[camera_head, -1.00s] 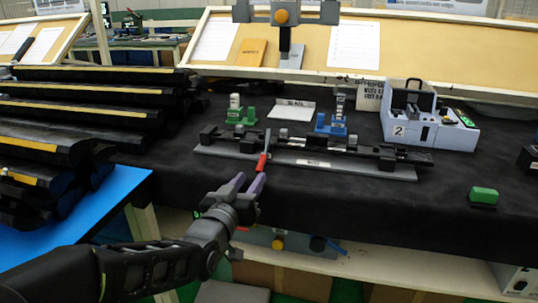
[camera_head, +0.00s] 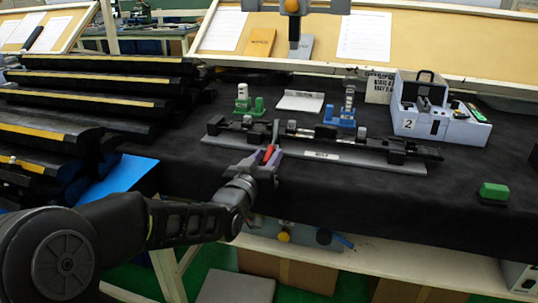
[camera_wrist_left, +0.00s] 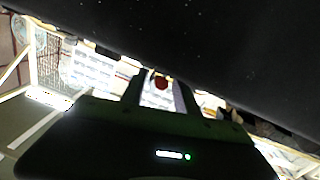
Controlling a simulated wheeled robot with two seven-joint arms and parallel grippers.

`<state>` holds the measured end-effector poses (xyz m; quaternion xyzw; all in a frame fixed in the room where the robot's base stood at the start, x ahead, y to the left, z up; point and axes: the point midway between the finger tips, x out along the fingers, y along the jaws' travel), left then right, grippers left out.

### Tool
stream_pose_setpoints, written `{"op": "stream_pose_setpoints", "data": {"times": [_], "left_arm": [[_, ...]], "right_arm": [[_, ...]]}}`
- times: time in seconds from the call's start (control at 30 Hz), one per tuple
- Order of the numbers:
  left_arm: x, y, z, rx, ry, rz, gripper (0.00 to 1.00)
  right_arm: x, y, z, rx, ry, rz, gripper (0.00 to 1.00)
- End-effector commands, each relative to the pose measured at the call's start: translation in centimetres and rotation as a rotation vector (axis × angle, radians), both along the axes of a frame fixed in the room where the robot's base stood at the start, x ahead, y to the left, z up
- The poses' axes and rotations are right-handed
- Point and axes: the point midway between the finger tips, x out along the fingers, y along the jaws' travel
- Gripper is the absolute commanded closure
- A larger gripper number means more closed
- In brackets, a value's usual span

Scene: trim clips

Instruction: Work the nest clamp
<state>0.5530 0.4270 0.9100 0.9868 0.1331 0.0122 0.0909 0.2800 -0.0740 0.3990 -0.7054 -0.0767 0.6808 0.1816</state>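The nest (camera_head: 350,159) is a long grey plate with a black bar held across it, lying along the front of the black table. Its clamp lever has a red handle (camera_head: 268,153) near the plate's left end, pointing up. My left gripper (camera_head: 266,158) has its purple-grey fingers on either side of the red handle. In the left wrist view the red handle end (camera_wrist_left: 161,83) shows between the two fingers, with gaps beside it, so the gripper (camera_wrist_left: 160,92) looks open. Whether a finger touches the handle I cannot tell. My right gripper is not in view.
Behind the nest stand a green fixture (camera_head: 249,102), a white plate (camera_head: 300,101) and a blue fixture (camera_head: 341,117). A box marked 2 (camera_head: 437,112) is at right. A green block (camera_head: 494,191) sits at front right. Long black trims (camera_head: 90,85) are stacked at left.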

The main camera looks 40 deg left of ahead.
Motion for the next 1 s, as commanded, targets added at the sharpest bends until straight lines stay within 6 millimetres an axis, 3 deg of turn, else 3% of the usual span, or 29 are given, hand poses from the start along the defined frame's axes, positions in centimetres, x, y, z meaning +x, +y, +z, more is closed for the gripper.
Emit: {"op": "stream_pose_setpoints", "data": {"times": [0.17, 0.43, 0.87, 1.0], "left_arm": [[1.44, 0.36, -0.03, 0.000, 0.001, 0.000, 0.63], [1.53, 0.39, 0.00, 0.000, 0.000, 0.000, 0.63], [1.52, 0.37, -0.01, 0.000, 0.000, 0.000, 0.98], [1.52, 0.37, -0.01, 0.000, 0.000, -0.001, 1.00]], "right_arm": [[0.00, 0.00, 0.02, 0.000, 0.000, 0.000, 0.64], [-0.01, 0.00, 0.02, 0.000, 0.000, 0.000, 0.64], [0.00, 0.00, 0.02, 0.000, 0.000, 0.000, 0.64], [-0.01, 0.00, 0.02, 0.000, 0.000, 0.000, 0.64]]}}
